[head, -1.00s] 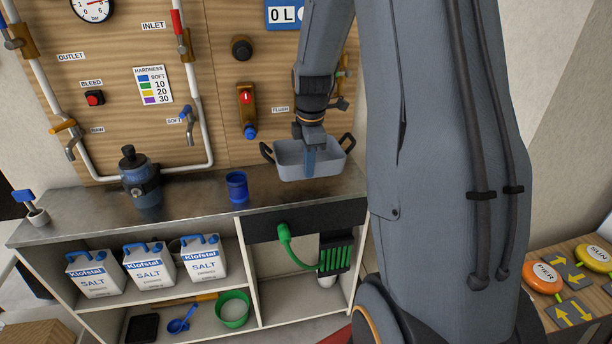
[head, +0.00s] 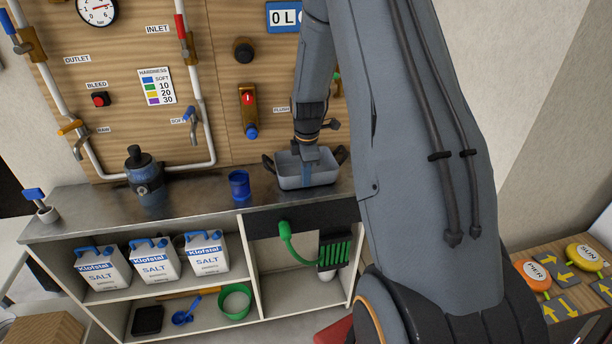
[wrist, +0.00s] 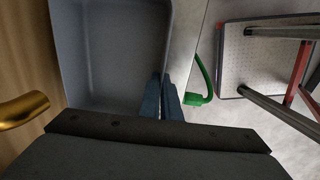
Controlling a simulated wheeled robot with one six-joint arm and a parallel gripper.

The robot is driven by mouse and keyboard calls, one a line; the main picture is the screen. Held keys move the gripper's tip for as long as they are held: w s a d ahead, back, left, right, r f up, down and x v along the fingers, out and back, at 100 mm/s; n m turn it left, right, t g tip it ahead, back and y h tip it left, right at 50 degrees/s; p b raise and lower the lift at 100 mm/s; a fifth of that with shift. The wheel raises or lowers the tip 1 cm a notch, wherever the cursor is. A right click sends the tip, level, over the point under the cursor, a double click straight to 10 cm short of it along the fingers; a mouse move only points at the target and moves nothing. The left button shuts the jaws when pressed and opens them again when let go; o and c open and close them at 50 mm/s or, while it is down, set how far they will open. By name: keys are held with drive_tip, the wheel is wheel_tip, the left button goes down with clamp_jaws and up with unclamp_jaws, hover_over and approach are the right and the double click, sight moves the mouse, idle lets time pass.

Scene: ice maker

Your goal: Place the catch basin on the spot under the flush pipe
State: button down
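The catch basin (head: 320,177) is a grey-blue open tub with black handles, at the right end of the metal counter, close to the wall panel. My gripper (head: 306,177) points down at it. In the wrist view the basin (wrist: 112,55) fills the upper left, and my two fingers (wrist: 165,100) are close together on its side wall, one inside and one outside. I cannot tell whether its base touches the counter. The FLUSH label (head: 281,110) is on the panel above left of the basin. My arm hides most of the flush pipe. A brass pipe end (wrist: 22,110) shows beside the basin.
On the counter (head: 90,208) stand a blue cup (head: 239,185) left of the basin and a blue-grey canister (head: 144,180). Salt cartons (head: 155,262) and a green bowl (head: 235,301) are on shelves below. A button table (head: 560,285) is at the right.

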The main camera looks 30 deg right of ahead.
drive_tip(key=shift+f, duration=0.2)
drive_tip(key=c, duration=2)
unclamp_jaws()
wheel_tip(320, 180, up, 12)
drive_tip(key=s+b, duration=0.1)
drive_tip(key=b, duration=0.2)
drive_tip(key=s+a+f+m, duration=0.3)
drive_tip(key=s+a+m, duration=1.1)
drive_tip(key=s+a, duration=0.4)
drive_tip(key=s, duration=0.4)
drive_tip(key=shift+s+m, duration=0.25)
drive_tip(key=shift+m, duration=0.15)
drive_tip(key=shift+d+r, duration=0.1)
